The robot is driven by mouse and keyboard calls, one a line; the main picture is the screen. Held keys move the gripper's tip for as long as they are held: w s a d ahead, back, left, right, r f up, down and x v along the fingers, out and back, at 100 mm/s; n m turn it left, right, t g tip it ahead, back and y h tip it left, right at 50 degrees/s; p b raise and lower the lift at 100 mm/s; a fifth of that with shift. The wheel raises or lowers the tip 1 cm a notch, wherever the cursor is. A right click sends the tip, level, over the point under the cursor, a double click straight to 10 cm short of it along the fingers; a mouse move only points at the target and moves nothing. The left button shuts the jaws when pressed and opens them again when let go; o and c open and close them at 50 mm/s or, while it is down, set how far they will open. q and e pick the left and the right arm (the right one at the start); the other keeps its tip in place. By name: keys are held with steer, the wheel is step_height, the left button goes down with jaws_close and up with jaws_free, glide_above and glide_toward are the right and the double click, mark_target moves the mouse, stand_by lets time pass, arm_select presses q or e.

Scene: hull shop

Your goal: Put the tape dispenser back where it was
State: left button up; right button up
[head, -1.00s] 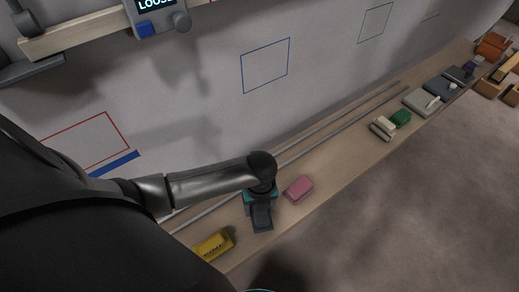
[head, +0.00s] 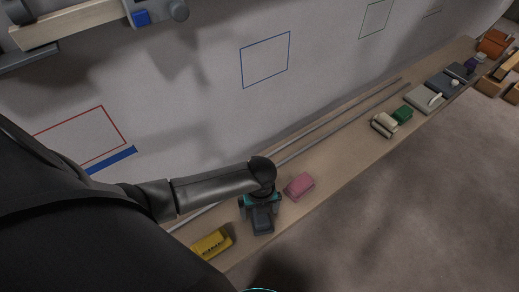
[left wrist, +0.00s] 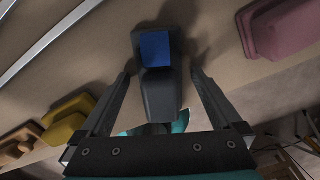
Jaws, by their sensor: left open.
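A dark grey block-like object (left wrist: 160,95) with a blue patch lies on the wooden shelf in the left wrist view. It looks like the tape dispenser, though I cannot be sure. In the head view it shows as a dark shape (head: 262,221) just below my left gripper (head: 260,206). My left gripper (left wrist: 162,76) is open, with one finger on each side of the object and a visible gap on both sides.
A pink block (head: 299,186) lies close to the right of my left gripper, and a yellow block with dark markings (head: 211,244) to its left. Rails (head: 340,126) run along the shelf's wall side. Cream (head: 383,124) and green (head: 402,114) blocks lie farther along. A blue outline (head: 265,60) marks the wall.

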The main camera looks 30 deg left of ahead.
arm_select(q)
steer(key=shift+r, duration=0.1)
arm_select(e)
steer(key=shift+a, duration=0.1)
arm_select(q)
step_height(320, 180, up, 4)
steer(key=shift+f+p, duration=0.1)
steer(key=shift+p, duration=0.9)
step_height(320, 180, up, 7)
steer(key=p, duration=0.2)
steer(key=shift+f+p, duration=0.15)
steer(key=shift+p, duration=0.15)
steer(key=shift+r, duration=0.75)
arm_select(e)
steer(key=shift+g, duration=0.3)
steer(key=shift+s+a+r, duration=0.3)
steer(key=shift+s+r, duration=0.2)
steer(key=shift+r, duration=0.3)
steer(key=shift+s+a+r, duration=0.3)
steer(key=shift+s+r, duration=0.15)
steer(key=shift+r, duration=0.3)
steer(key=shift+s+a+r, duration=0.3)
steer(key=shift+s+r, duration=0.2)
steer(key=shift+r, duration=0.3)
arm_select(q)
steer(key=shift+d, duration=0.1)
